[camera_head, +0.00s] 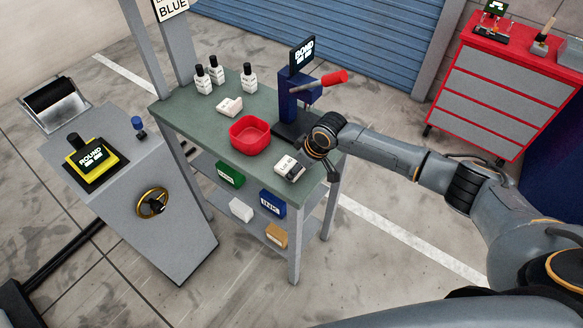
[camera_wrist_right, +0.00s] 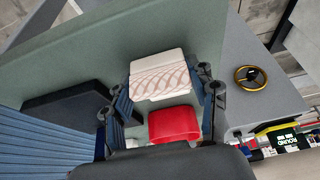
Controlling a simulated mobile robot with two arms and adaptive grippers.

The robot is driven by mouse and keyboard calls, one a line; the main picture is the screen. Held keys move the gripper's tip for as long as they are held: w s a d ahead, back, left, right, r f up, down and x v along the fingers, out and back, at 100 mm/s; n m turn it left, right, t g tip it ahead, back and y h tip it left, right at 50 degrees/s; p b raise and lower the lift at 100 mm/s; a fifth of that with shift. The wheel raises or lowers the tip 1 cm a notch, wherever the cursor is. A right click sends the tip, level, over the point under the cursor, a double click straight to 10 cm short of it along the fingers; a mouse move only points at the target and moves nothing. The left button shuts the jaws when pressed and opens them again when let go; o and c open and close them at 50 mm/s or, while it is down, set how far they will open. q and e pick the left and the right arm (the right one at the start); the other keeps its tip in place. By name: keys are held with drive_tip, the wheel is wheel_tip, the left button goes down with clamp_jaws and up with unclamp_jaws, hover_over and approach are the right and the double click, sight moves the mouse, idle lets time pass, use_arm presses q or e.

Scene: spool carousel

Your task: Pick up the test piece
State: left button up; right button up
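In the right wrist view this block (camera_wrist_right: 158,76) shows a wavy-patterned face. My right gripper (camera_head: 292,168) reaches in from the right. In the right wrist view its fingers (camera_wrist_right: 161,88) lie along both sides of the block, with no clear gap, so it looks shut on it. Whether the block touches the bench is hard to tell. My left gripper is not in view.
A red bowl (camera_head: 250,135) stands left of the block on the green bench (camera_head: 190,116). Behind are a white piece (camera_head: 229,107), several bottles (camera_head: 216,70) and a blue press (camera_head: 290,105) with a red handle. A grey console (camera_head: 150,165) stands at the left.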

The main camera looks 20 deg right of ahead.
drive_tip(key=shift+r, duration=0.1)
drive_tip(key=shift+r+b, duration=0.5)
drive_tip(key=shift+b, duration=0.05)
drive_tip(key=shift+w+r+b, duration=0.1)
drive_tip(key=shift+r+b, duration=0.4)
drive_tip(key=shift+r, duration=0.1)
drive_tip(key=s+a+r+b, duration=0.4)
drive_tip(key=s+r, duration=0.7)
drive_tip(key=s, duration=0.3)
drive_tip(key=d+m+h+b, duration=0.1)
drive_tip(key=m, duration=0.1)
drive_tip(key=d+m+h+b, duration=0.1)
drive_tip(key=d+m, duration=0.1)
drive_tip(key=m, duration=0.1)
drive_tip(key=d+r+m+t+b, duration=0.1)
drive_tip(key=d+m, duration=0.1)
drive_tip(key=shift+w+d+m+h, duration=0.25)
drive_tip(key=shift+w+m+h, duration=0.05)
drive_tip(key=shift+w+h, duration=0.1)
